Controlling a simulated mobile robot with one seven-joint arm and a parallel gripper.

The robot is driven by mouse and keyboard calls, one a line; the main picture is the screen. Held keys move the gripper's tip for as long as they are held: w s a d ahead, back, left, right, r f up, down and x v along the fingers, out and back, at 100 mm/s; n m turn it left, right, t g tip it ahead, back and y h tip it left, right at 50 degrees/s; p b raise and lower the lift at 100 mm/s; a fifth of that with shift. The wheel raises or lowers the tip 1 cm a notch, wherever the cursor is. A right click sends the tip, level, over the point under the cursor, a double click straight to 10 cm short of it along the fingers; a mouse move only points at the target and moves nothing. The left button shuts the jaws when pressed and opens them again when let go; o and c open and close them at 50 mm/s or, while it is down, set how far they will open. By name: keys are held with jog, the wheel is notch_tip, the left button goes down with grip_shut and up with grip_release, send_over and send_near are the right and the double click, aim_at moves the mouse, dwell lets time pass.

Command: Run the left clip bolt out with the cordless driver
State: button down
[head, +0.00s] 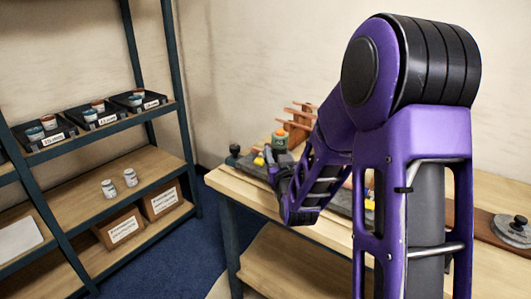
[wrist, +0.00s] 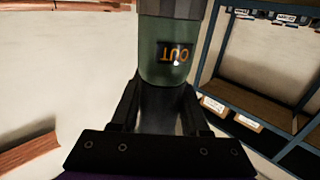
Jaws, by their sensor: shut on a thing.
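My gripper (wrist: 160,112) is shut on the cordless driver (wrist: 168,66), with a black finger on each side of its grip. The driver has a green body with a grey part above it. Its small dark display reads OUT in orange, upside down in the wrist view. In the head view my gripper (head: 273,174) is over the far left of the bench, close to the copper manifold (head: 299,116). A small green and orange shape (head: 279,141) beside it seems to be part of the driver. The left clip bolt and the driver's tip cannot be made out.
The wooden bench (head: 228,183) runs to the right, with a round grey metal piece (head: 513,228) on it. My arm hides much of its middle. A shelf rack (head: 183,120) with trays, jars and boxes stands left, across blue floor (head: 165,258).

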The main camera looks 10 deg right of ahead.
aim_at(278, 130)
jog(key=shift+r, duration=3.25)
jog(key=shift+w, duration=0.1)
